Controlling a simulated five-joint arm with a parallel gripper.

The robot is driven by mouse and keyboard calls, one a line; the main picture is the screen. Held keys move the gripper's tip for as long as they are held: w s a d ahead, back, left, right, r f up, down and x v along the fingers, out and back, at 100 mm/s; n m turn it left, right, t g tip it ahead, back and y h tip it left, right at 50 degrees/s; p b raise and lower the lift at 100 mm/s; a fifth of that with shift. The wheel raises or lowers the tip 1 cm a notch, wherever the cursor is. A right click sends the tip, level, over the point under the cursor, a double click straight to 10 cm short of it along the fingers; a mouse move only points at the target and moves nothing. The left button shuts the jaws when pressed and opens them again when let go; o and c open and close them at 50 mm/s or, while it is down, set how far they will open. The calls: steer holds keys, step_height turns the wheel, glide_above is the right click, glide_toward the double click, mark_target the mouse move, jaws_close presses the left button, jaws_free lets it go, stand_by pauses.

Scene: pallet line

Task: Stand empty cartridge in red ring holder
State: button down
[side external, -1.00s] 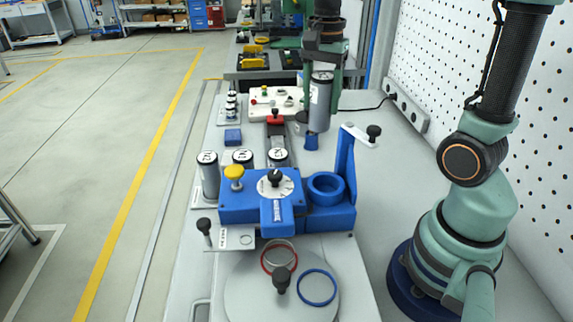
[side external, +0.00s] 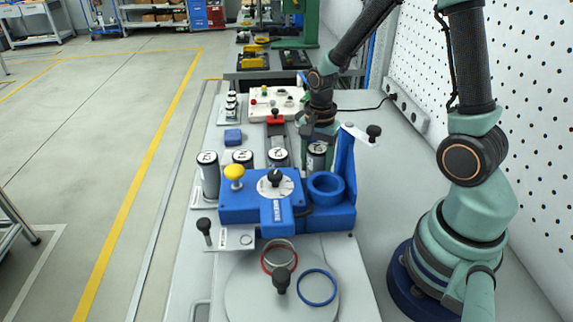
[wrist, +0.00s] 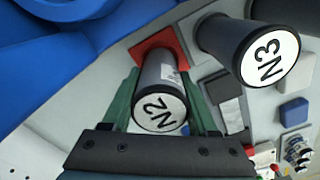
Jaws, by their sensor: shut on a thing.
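In the wrist view, my gripper (wrist: 163,85) has its green fingers on either side of a grey cartridge (wrist: 158,108) with a black rim and white top marked N2. It is shut on this cartridge. A red square-edged holder (wrist: 168,38) shows at the cartridge's far end; whether the cartridge is seated in it is hidden. In the side view, my gripper (side external: 318,138) points down with the cartridge (side external: 317,157) upright beneath it, just behind the blue fixture (side external: 335,218). The cartridge's foot is hidden by that fixture.
In the side view, cartridges (side external: 208,175) stand in a row left of mine. A blue upright (side external: 345,165) rises close in front. A turntable (side external: 245,295) carries red and blue rings.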

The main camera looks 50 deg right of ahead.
steer(key=shift+f, duration=0.3)
steer(key=shift+c, duration=0.9)
jaws_free()
steer(key=shift+f, duration=0.15)
